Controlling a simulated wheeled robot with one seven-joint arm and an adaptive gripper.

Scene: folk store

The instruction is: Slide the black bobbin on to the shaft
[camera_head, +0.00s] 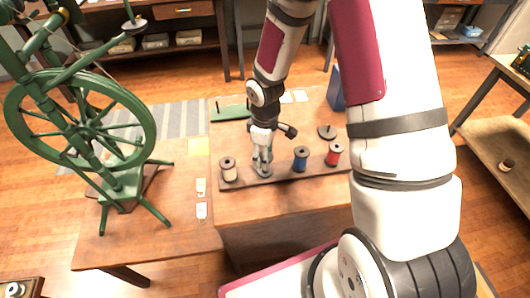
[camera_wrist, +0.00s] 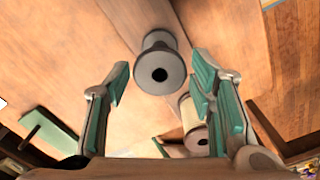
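The black bobbin (camera_wrist: 162,80), dark grey with a round hole in its near flange, shows in the wrist view between my spread fingers, with gaps on both sides. My gripper (camera_wrist: 161,68) is open and empty. In the head view my gripper (camera_head: 262,164) points down over the bobbin rack (camera_head: 275,174); the black bobbin is mostly hidden under the fingers. A green board (camera_head: 231,113) with a thin dark upright shaft (camera_head: 217,105) lies at the back left of the table; it also shows at the left of the wrist view (camera_wrist: 50,135).
A cream bobbin (camera_head: 228,171) stands left of my gripper; blue (camera_head: 300,160) and red (camera_head: 333,156) bobbins stand right. A dark disc with a peg (camera_head: 327,132) lies behind them. A green spinning wheel (camera_head: 80,120) stands left. Bare tabletop lies between rack and board.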

